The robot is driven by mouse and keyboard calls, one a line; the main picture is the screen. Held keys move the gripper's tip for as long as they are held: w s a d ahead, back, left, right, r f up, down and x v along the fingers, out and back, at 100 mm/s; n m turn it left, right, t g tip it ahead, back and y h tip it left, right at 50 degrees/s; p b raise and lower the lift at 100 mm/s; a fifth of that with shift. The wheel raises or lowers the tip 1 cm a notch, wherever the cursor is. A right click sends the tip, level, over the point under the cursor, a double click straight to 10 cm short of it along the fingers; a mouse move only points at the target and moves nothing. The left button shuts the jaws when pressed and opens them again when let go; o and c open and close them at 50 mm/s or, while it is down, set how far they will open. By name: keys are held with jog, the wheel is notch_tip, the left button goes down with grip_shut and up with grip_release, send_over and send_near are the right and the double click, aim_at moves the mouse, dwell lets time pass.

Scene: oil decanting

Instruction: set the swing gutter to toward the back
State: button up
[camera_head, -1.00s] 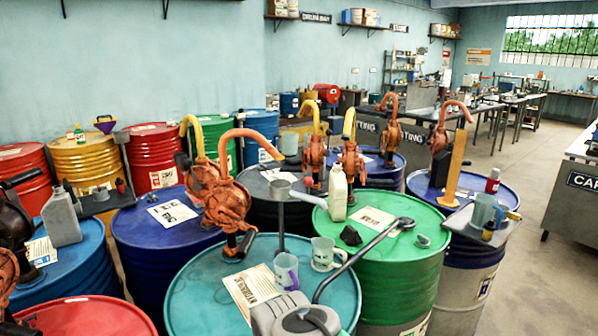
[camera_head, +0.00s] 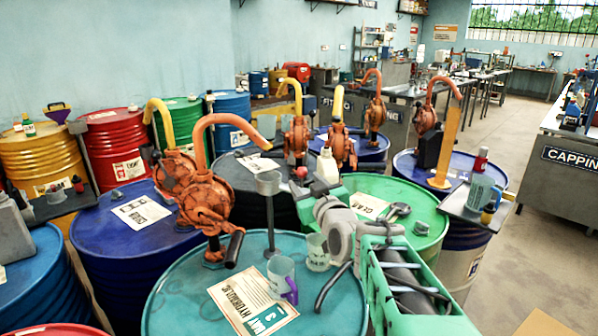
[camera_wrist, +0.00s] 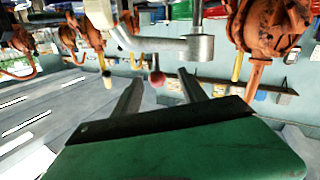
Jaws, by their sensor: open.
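The swing gutter is a grey metal trough with a round cup end (camera_head: 268,183) on a thin upright post over the teal drum. In the head view its trough runs right from the cup, partly hidden by my gripper. In the wrist view the gutter (camera_wrist: 200,47) shows as a grey bar with a cylindrical end, beyond my fingers. A red ball knob (camera_head: 300,172) stands near my gripper; in the wrist view the knob (camera_wrist: 157,78) appears in the gap between the fingertips. My gripper (camera_wrist: 160,88) is open, with no contact visible.
The teal drum (camera_head: 185,310) carries a label sheet, a mug with a purple handle (camera_head: 281,277) and another mug (camera_head: 317,252). Orange hand pumps (camera_head: 207,200) stand around the gutter. A white bottle (camera_head: 326,167) is close behind my gripper.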

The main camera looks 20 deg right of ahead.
jog(key=w+d+p, duration=0.1)
jog(key=w+p, duration=0.1)
jog(key=w, duration=0.5)
jog(key=shift+w+r, duration=0.35)
jog(key=shift+r, duration=0.1)
jog(key=shift+c, duration=0.3)
grip_shut()
dwell(0.6)
